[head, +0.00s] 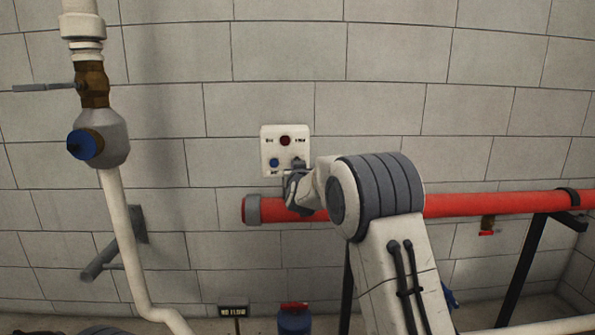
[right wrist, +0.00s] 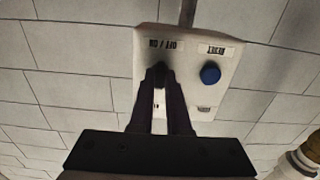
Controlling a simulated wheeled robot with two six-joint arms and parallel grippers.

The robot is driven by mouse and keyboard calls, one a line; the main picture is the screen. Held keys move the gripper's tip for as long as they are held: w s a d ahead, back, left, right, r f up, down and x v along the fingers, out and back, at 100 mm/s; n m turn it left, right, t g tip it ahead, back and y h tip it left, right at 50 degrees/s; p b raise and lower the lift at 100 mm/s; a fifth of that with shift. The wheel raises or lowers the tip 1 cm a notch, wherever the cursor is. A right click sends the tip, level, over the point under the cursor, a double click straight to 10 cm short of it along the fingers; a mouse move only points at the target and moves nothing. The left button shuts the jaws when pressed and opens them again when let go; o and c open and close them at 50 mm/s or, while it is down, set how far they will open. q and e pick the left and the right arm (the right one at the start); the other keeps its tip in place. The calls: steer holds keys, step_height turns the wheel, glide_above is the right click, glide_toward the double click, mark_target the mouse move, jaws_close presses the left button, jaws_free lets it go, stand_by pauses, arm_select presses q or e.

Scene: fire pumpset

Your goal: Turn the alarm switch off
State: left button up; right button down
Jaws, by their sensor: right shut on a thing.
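A white alarm panel (head: 264,150) is fixed to the block wall in the middle of the head view. It carries a red round lamp (head: 285,141), a blue button (head: 274,162) and a dark alarm switch knob (head: 298,163) at its lower right. My right gripper (head: 297,173) is at the knob. In the right wrist view the panel is upside down, and the gripper (right wrist: 159,80) is shut on the dark switch knob (right wrist: 160,69) below the OFF / ON label. The fingers hide part of the knob; its setting cannot be told. My left gripper is not in view.
A red pipe (head: 480,204) runs along the wall just below the panel, behind my right arm. A pale pipe with a brass valve (head: 94,84) stands at left. The blue reset button (right wrist: 210,73) is close beside the fingers.

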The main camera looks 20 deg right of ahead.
stand_by(0.5)
steer(key=c, duration=0.9)
jaws_free()
steer(key=shift+s, duration=0.1)
steer(key=b+v, duration=0.1)
steer(key=v, duration=0.9)
steer(key=shift+s+r, duration=0.1)
steer(key=shift+s, duration=0.05)
